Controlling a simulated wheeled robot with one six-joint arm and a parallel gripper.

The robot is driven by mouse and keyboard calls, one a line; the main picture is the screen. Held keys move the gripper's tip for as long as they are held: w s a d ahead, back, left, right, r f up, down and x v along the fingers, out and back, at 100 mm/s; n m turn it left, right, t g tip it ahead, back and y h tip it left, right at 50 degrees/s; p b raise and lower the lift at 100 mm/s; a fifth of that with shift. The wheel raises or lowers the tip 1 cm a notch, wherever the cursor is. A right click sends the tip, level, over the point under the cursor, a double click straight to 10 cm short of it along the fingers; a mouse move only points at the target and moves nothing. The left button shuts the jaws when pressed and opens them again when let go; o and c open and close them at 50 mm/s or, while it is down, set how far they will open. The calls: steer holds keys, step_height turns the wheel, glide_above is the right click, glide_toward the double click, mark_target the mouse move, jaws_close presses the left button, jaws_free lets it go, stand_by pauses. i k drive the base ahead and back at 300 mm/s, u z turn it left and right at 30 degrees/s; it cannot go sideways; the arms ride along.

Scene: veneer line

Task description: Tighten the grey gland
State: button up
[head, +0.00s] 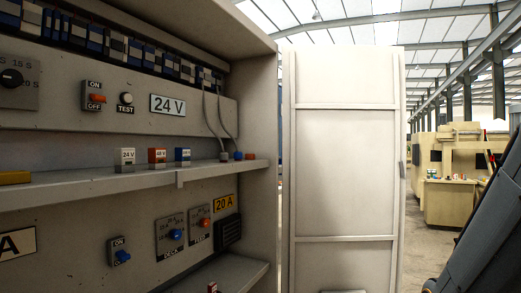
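The grey gland (224,156) is a small piece at the right part of the cabinet's shelf, with a thin grey cable running up from it to the terminal row. A blue gland (238,155) stands just to its right, with a second cable coming down to it. An orange-red gland (250,156) is right of that. How tightly the grey gland sits cannot be told at this size. My gripper is not in view; a dark grey body, probably part of my arm, fills the lower right corner, well away from the glands.
The shelf (90,190) also carries white (125,159), orange (157,158) and blue (183,157) blocks. Switches and dials sit on panels above and below it. The open cabinet door (345,170) stands to the right. Beige machines (450,200) and open floor lie beyond.

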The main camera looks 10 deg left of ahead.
mark_target(223, 157)
steer(key=u, duration=0.1)
steer(key=i, duration=1.3)
steer(key=u, duration=0.75)
